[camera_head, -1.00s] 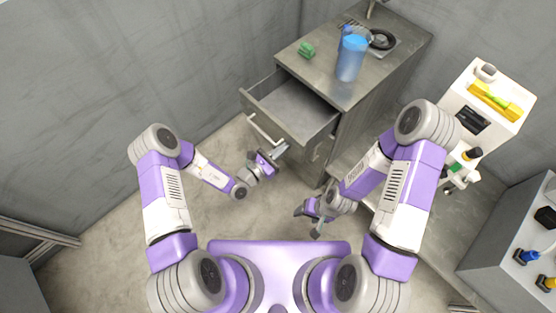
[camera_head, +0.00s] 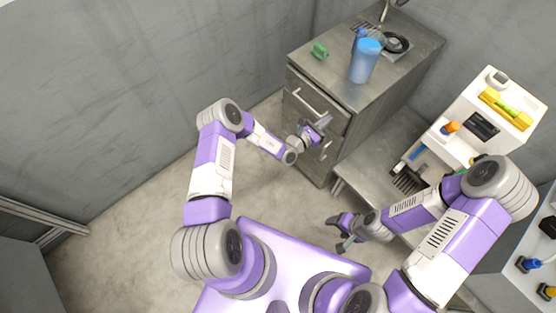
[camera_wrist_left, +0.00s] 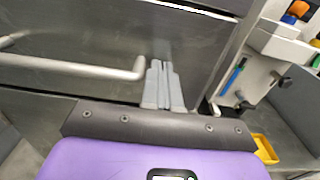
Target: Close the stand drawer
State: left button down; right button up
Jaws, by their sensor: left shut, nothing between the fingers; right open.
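The stand (camera_head: 395,75) is a grey metal cabinet at the upper middle of the head view. Its top drawer (camera_head: 335,118) sits in the cabinet with its front about flush, and no open interior shows. A bar handle (camera_head: 308,100) runs across the drawer front; it also shows in the left wrist view (camera_wrist_left: 75,67). My left gripper (camera_head: 326,122) is shut and empty, its fingertips at the drawer front, right of the handle; the wrist view shows the shut fingers (camera_wrist_left: 163,75) against or very near the front. My right gripper (camera_head: 341,233) is open and empty, low over the floor.
On the stand top are a blue cup (camera_head: 366,62), a green object (camera_head: 319,51) and a dark round item (camera_head: 397,43). A low metal bench (camera_head: 375,165) and a white shelf unit (camera_head: 500,115) stand to the right. Floor at left is clear.

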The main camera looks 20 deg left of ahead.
pick_arm(q)
jog(key=shift+w+d+r, duration=0.15)
jog(key=shift+w+r, duration=0.05)
jog(key=shift+r, duration=0.05)
jog(key=p+v, duration=0.4)
jog(key=v, duration=1)
jog(key=shift+s+a+f, duration=0.2)
jog(key=shift+a+f, duration=0.05)
